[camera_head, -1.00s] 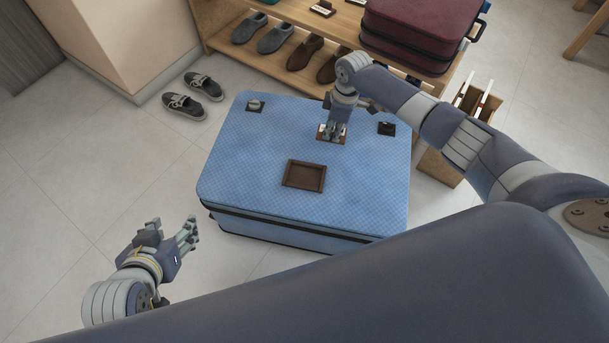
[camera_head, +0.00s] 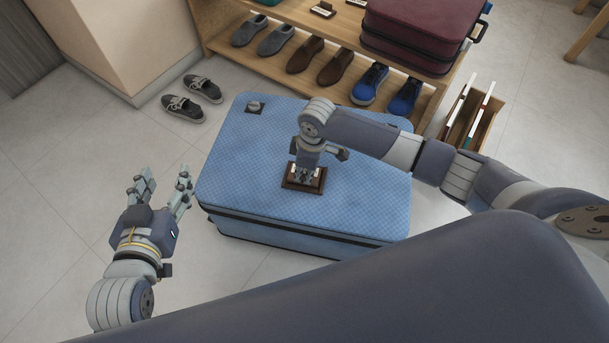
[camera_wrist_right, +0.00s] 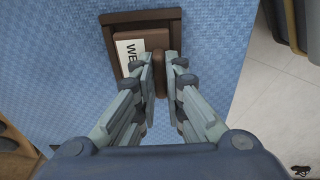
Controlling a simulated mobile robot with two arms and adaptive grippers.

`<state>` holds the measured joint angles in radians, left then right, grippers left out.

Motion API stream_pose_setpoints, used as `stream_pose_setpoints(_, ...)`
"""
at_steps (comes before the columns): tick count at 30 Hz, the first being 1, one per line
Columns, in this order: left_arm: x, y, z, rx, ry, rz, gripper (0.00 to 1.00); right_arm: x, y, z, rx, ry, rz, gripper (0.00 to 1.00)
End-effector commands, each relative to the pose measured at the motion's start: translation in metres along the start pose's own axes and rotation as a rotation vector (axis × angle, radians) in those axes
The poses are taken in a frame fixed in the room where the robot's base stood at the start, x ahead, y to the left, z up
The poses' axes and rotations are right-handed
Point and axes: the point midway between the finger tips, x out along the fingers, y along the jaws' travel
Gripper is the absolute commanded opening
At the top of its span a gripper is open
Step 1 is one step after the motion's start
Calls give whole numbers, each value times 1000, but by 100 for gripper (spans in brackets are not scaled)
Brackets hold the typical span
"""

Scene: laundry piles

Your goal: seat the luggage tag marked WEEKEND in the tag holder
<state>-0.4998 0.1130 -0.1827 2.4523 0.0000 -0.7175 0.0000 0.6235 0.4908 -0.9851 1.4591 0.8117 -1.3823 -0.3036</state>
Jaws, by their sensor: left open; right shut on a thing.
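The tag holder (camera_head: 301,188) is a dark brown frame on top of the blue suitcase (camera_head: 240,165). My right gripper (camera_head: 306,172) is directly over it, shut on the brown grip of the WEEKEND tag. In the right wrist view the tag (camera_wrist_right: 127,52) shows a white label with "WE"; my fingers hide the rest. The tag lies over the holder's frame (camera_wrist_right: 140,17), roughly lined up with it. I cannot tell whether it sits inside the rim or just above it. My left gripper (camera_head: 163,180) is open and empty, left of the suitcase above the floor.
A small dark piece with a grey top (camera_head: 254,107) sits at the suitcase's far left corner. Behind stand a wooden shelf (camera_head: 225,42) with shoes, a maroon suitcase (camera_head: 415,35) and a wooden box with dividers (camera_head: 486,130). Grey shoes (camera_head: 184,108) lie on the floor.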

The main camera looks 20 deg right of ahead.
Motion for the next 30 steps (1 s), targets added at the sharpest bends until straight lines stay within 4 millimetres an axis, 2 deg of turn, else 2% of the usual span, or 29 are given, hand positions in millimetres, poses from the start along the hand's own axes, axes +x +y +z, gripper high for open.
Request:
stream_pose_setpoints(3, 3, 3, -20, 0, 105, 6, 52, 11, 0, 1, 0, 0, 0, 0)
stream_pose_setpoints(7, 2, 5, -34, -1, 168, 10, 52, 14, 0, 2, -1, 0, 0, 0)
stream_pose_setpoints(19, 2, 5, -37, -1, 182, 11, 52, 17, 0, 2, -1, 0, 0, 0)
stream_pose_setpoints(20, 2, 5, -37, -1, 182, 10, 52, 17, 0, 2, -1, 0, 0, 13)
stream_pose_setpoints(22, 2, 5, -37, -1, 182, 10, 52, 17, 0, 2, -1, 0, 0, 28)
stream_pose_setpoints(30, 2, 5, -37, -1, 182, 10, 52, 16, 0, 2, -1, 0, 1, 30)
